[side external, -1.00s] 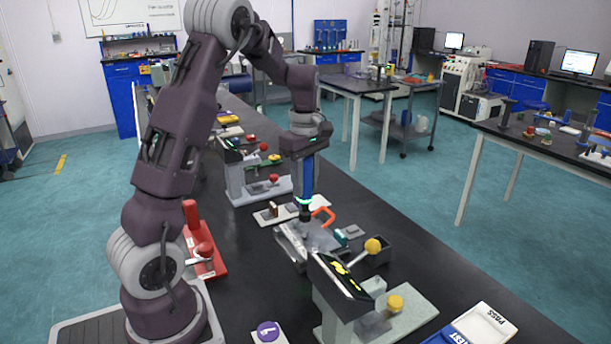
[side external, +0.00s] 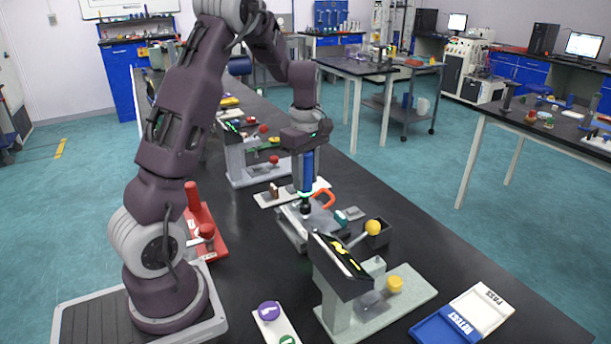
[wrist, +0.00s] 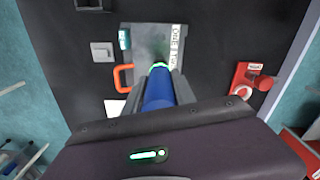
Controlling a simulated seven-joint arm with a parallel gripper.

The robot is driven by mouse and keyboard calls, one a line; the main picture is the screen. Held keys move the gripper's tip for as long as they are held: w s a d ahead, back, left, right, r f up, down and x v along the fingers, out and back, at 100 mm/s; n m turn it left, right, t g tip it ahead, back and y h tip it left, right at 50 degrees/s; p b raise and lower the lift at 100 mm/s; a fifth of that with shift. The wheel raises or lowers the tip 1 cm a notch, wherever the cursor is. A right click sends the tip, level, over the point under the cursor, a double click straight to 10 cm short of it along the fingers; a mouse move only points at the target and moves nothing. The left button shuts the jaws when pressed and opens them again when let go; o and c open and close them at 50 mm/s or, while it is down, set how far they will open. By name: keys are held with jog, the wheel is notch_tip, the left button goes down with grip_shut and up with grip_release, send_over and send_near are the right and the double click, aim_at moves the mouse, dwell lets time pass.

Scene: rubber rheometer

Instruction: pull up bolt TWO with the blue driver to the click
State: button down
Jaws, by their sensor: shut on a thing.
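My gripper (wrist: 161,90) is shut on the blue driver (wrist: 157,92), with one finger on each side of it. In the side external view the driver (side external: 307,172) hangs upright below my gripper, its dark lower end over the grey metal plate (side external: 292,228). A green ring glows at the driver's lower end in the wrist view. The plate (wrist: 148,42) there carries a white label, partly legible as "ONE". The driver covers the bolt beneath it, so I cannot tell how the bit sits on it.
An orange clamp handle (side external: 325,198) and a teal block (side external: 340,217) are close beside the driver. A tester with yellow knobs (side external: 338,265) stands in front. A red stand (side external: 206,240) is to the left. Blue and white trays (side external: 445,325) lie at front right.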

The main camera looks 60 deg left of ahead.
aim_at(306, 164)
jog(key=shift+f, duration=1.05)
dwell(2.8)
jog(key=shift+r, duration=2.55)
jog(key=w+d+r+m, duration=0.3)
jog(key=w+d+m, duration=0.3)
jog(key=d+m, duration=0.3)
jog(key=w+d+r+m, duration=0.3)
jog(key=w+d+m, duration=0.3)
jog(key=d+m, duration=0.3)
jog(key=m, duration=0.3)
jog(key=shift+w+r, duration=0.15)
jog(key=shift+r, duration=0.1)
